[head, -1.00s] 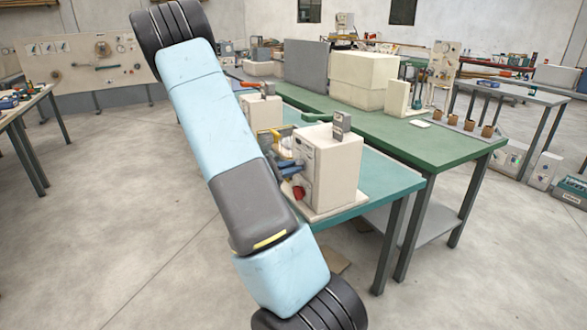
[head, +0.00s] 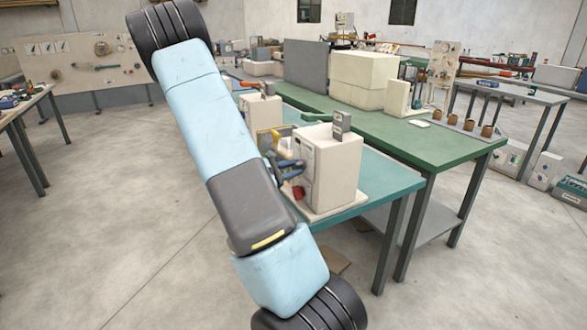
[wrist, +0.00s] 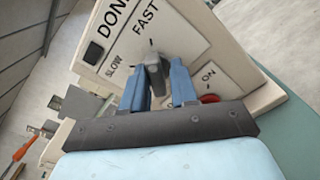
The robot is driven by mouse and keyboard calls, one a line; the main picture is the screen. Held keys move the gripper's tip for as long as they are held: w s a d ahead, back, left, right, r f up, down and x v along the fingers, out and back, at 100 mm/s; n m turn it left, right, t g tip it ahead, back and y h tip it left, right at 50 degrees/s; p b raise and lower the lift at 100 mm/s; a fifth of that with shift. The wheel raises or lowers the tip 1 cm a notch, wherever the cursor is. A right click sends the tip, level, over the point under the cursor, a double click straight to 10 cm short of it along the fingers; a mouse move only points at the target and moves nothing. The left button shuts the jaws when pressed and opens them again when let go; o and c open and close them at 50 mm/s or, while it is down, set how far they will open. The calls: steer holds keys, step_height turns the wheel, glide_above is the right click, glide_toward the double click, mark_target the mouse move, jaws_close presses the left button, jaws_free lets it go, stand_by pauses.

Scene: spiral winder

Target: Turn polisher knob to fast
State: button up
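The polisher (head: 330,170) is a cream box on the teal bench. Its panel (wrist: 200,45) fills the top of the wrist view, tilted, with SLOW, FAST and ON printed on it. A grey knob (wrist: 154,72) stands out from the panel. Its upper end points up the picture, towards the FAST side. My gripper (wrist: 160,78) has its two blue fingers on either side of the knob and looks shut on it; the exact contact is hard to see. In the head view my gripper (head: 290,168) is at the box's left face.
A red button (wrist: 210,99) sits beside the right finger; it also shows in the head view (head: 298,192). A dark square (wrist: 93,53) is on the panel. A second cream machine (head: 262,112) stands further back on the bench. A green table (head: 440,150) stands behind.

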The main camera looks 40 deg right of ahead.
steer(key=o, duration=0.3)
steer(key=shift+w, duration=0.1)
steer(key=shift+a+r, duration=0.1)
steer(key=v, duration=1.3)
steer(key=shift+a, duration=0.3)
steer(key=s+a+r+m+t+y, duration=0.2)
steer(key=s+a+r+t+y, duration=0.1)
steer(key=s+a+r+y, duration=0.2)
steer(key=s+a+r+m+t+y, duration=0.2)
steer(key=s+a+r+t+y, duration=0.1)
steer(key=s+a+r+y, duration=0.3)
steer(key=s+a+r+m+t+y, duration=0.3)
steer(key=s+a+r+y, duration=0.3)
steer(key=s+a+r, duration=0.2)
steer(key=shift+s+a+r+t, duration=0.15)
steer(key=shift+s+a+t, duration=0.15)
steer(key=shift+s, duration=0.2)
steer(key=shift+s+a+r+t, duration=0.15)
steer(key=shift+s+a+t, duration=0.05)
steer(key=shift+s+a, duration=0.25)
